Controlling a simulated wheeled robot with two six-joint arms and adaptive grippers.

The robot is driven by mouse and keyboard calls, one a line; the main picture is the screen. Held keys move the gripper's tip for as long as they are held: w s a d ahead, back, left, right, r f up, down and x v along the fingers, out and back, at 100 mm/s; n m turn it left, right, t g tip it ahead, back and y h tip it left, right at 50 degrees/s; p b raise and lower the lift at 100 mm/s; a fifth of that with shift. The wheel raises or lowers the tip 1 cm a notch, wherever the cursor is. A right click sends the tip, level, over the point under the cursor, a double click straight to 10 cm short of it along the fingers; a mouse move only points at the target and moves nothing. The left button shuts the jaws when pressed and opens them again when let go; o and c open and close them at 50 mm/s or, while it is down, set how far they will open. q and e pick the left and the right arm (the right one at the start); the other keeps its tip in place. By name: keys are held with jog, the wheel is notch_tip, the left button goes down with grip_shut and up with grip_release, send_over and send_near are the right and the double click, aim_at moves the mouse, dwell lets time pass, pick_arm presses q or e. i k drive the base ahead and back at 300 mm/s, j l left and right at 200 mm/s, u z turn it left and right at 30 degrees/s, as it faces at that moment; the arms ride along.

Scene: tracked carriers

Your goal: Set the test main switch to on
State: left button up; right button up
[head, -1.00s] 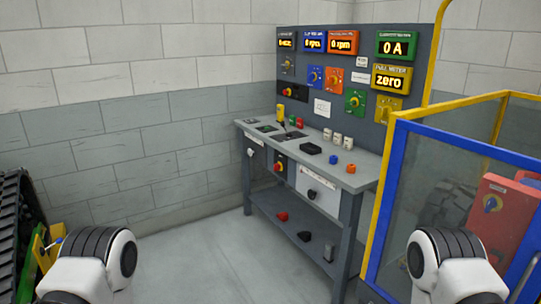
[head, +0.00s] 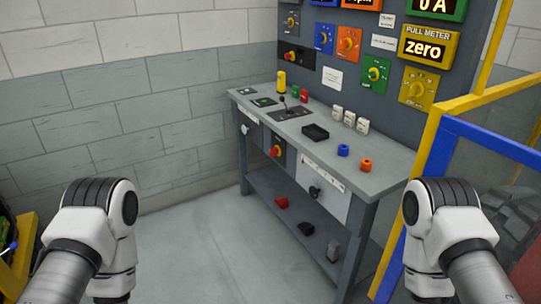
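The test bench (head: 375,178) stands ahead with an upright dark panel (head: 345,80) behind it. Another red knob (head: 292,56) sits on a black plate low at the panel's left. No readable label tells which is the test main switch, and I cannot tell either knob's setting. My two arms show at the lower left and lower right, well apart from the bench. Both grippers are out of view.
A yellow and blue framed enclosure (head: 440,140) stands close on the right, beside the bench. The bench top holds a black tray (head: 315,133), blue and orange rings, and a small lever (head: 283,102). A lower shelf (head: 265,197) holds loose parts. Floor left of the bench is clear.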

aim_at(274, 151)
jog(key=i+j+z, duration=0.15)
jog(key=z, duration=0.2)
jog(key=i+j+z, duration=0.15)
jog(key=z, duration=0.2)
jog(key=i+j+z, duration=0.15)
jog(key=z, duration=0.15)
jog(key=i+j, duration=0.15)
jog(key=j, duration=0.25)
jog(key=i+j+z, duration=0.1)
jog(key=j, duration=0.25)
jog(key=i+j, duration=0.2)
jog(key=j, duration=0.2)
jog(key=i+j+z, duration=0.1)
jog(key=j, duration=0.25)
jog(key=i+j+z, duration=0.1)
jog(key=j, duration=0.3)
jog(key=i+j, duration=0.15)
jog(key=j, duration=0.25)
